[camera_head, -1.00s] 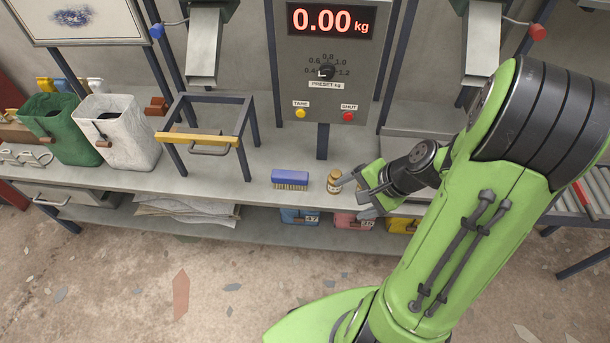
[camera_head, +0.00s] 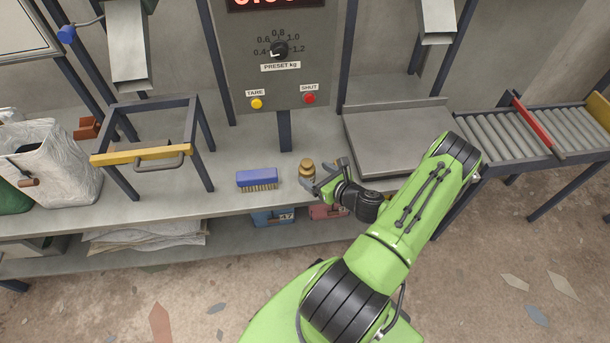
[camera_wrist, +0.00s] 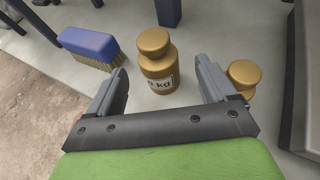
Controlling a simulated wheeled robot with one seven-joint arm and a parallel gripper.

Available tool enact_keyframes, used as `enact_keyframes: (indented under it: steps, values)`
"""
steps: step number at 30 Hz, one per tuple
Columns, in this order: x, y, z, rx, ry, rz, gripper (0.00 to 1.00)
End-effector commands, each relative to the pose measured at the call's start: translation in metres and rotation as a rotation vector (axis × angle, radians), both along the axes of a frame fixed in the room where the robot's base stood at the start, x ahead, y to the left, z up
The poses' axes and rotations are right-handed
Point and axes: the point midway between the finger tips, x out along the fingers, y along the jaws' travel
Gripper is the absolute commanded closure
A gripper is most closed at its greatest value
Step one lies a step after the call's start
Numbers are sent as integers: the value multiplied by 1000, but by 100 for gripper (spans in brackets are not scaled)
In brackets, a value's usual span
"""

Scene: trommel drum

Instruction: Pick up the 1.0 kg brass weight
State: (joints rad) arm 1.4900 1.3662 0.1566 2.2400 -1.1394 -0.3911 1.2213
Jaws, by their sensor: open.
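The brass weight (camera_wrist: 158,62) is a golden cylinder with a knobbed top and a white label on which only part of "kg" reads. It stands upright on the bench in the wrist view, ahead of and between my open fingers. My gripper (camera_wrist: 162,92) is empty, and I see no finger touching the weight. In the head view a brass weight (camera_head: 307,171) stands just left of my gripper (camera_head: 321,177), partly hidden by it. A second, smaller brass weight (camera_wrist: 244,74) stands by the right finger in the wrist view, partly covered.
A blue brush (camera_head: 257,179) lies left of the weight; it also shows in the wrist view (camera_wrist: 88,45). A scale platform (camera_head: 395,138) is to the right. The panel post (camera_head: 284,130) rises behind. A yellow-barred frame (camera_head: 140,156) stands farther left on the bench.

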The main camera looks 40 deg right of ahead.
Motion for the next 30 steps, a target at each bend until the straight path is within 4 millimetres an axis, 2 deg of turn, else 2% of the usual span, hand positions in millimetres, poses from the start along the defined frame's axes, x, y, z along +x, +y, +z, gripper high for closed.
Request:
enact_keyframes:
  steps: [12,20,30]
  values:
    - [59,-1,-30,-3,0,5,16]
    - [65,-3,-30,-1,1,0,16]
    - [64,-3,-30,-1,1,2,66]
